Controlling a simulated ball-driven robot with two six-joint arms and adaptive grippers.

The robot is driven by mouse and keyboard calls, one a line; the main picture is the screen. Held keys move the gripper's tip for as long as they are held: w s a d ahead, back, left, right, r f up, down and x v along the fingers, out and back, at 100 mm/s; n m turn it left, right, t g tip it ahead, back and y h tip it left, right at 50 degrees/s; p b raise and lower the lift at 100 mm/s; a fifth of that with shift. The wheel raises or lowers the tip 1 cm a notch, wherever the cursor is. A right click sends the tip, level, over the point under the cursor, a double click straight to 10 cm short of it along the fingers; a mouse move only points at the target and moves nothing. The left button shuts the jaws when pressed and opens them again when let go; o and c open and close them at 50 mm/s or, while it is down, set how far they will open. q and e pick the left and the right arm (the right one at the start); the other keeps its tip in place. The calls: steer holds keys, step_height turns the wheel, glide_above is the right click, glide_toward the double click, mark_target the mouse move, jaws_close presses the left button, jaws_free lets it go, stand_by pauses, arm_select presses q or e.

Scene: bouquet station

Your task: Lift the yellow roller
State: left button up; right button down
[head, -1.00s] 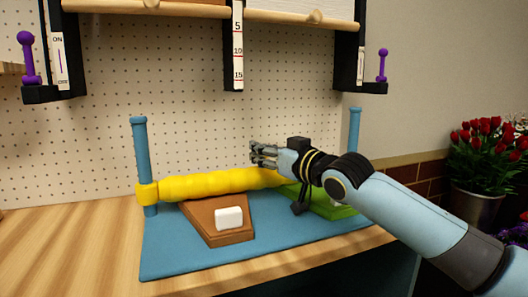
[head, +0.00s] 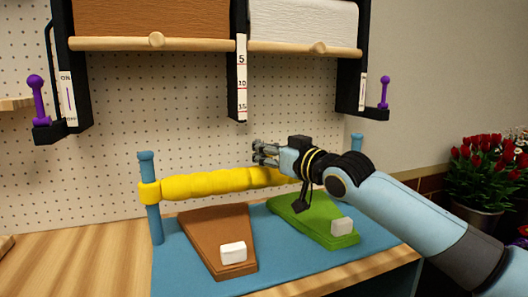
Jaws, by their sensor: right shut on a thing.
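The yellow roller (head: 215,183) is a long bumpy bar spanning from left to right, clear above the blue base. Its left collar sits around the blue left post (head: 153,212), a short way below the post's top. My right gripper (head: 262,152) reaches in from the right at the roller's right part and is shut on the roller; the exact contact is hard to see. My forearm and wrist hide the roller's right end and most of the right post (head: 357,141). My left gripper is not in view.
On the blue base (head: 300,270) lie a brown wedge board (head: 213,232) and a green one (head: 312,222), each with a pale block. A pegboard (head: 190,110) stands behind, with paper rolls (head: 155,18) above. Red flowers (head: 490,160) stand at right.

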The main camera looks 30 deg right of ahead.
step_height(320, 180, up, 4)
steer(key=shift+f+p, duration=0.2)
steer(key=shift+p, duration=0.8)
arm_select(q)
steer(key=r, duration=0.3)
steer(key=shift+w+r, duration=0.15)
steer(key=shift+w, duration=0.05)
arm_select(e)
steer(key=shift+f, duration=0.1)
